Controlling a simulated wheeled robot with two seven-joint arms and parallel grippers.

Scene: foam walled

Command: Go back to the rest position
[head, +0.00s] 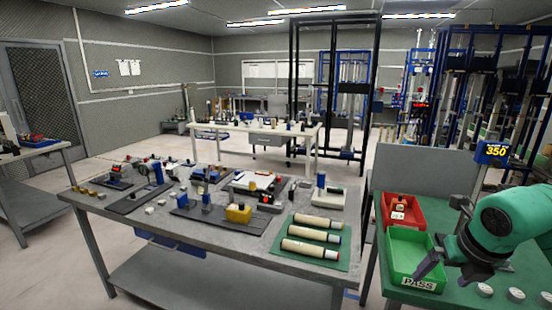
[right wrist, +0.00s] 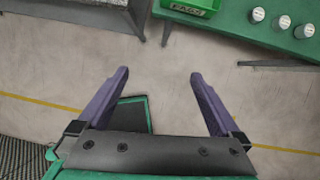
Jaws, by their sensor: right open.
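My right gripper (head: 430,267) comes in at the right of the head view on a green arm, appearing in front of the green bin marked PASS (head: 411,248). In the right wrist view its two purple fingers (right wrist: 158,84) are spread wide with nothing between them but floor. The PASS bin (right wrist: 190,5) shows at the top edge of that view, apart from the fingers. My left gripper is in neither view.
A green-topped bench (head: 405,294) stands at right, with a red bin (head: 403,211), a 350 display (head: 494,151) and several white-topped pucks. A grey table (head: 150,228) holds tools and cylinders on a green mat (head: 305,257). The wrist view shows open floor (right wrist: 160,60).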

